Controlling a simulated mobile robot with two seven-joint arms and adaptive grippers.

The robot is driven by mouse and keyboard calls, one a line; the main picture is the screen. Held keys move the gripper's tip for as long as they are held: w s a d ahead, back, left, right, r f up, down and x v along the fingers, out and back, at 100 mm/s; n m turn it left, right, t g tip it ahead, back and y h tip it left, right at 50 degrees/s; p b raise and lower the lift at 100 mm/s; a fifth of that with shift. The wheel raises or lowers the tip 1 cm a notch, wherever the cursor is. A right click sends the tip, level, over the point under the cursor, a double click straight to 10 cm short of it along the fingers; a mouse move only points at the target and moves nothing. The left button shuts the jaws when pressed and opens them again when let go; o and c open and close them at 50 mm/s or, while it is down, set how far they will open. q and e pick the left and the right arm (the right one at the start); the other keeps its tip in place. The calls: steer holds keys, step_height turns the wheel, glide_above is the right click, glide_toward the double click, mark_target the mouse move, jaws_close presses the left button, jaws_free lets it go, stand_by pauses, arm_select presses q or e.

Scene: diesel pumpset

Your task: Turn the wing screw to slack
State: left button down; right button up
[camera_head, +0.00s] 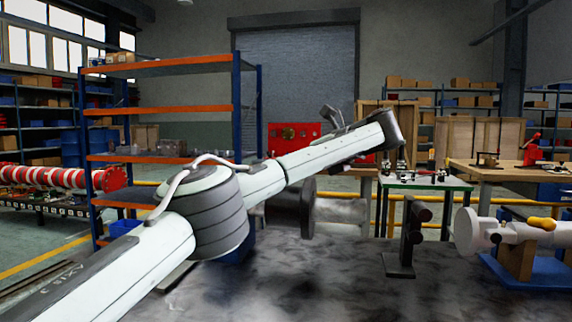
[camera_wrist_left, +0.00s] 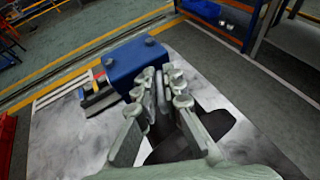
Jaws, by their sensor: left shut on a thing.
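In the left wrist view the left gripper (camera_wrist_left: 160,80) points toward a blue block (camera_wrist_left: 136,64) with bolt heads on top. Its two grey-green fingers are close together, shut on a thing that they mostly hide. I take this to be the wing screw, but its shape does not show clearly. A dark part (camera_wrist_left: 222,132) lies beneath and right of the fingers. My right gripper is in neither view.
A mottled grey table (camera_head: 330,290) carries a dark wheel (camera_head: 290,208) partly behind my arm, a black stand (camera_head: 404,240) and a white pump-like unit (camera_head: 478,232) with a yellow handle on the right. Several tools (camera_wrist_left: 95,85) lie left of the blue block. The table's front middle is clear.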

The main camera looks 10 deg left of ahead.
arm_select(q)
steer(key=shift+f, duration=0.15)
stand_by(0.3)
steer(key=c, duration=1.6)
jaws_free()
steer(key=shift+c, duration=0.2)
steer(key=v, duration=1.2)
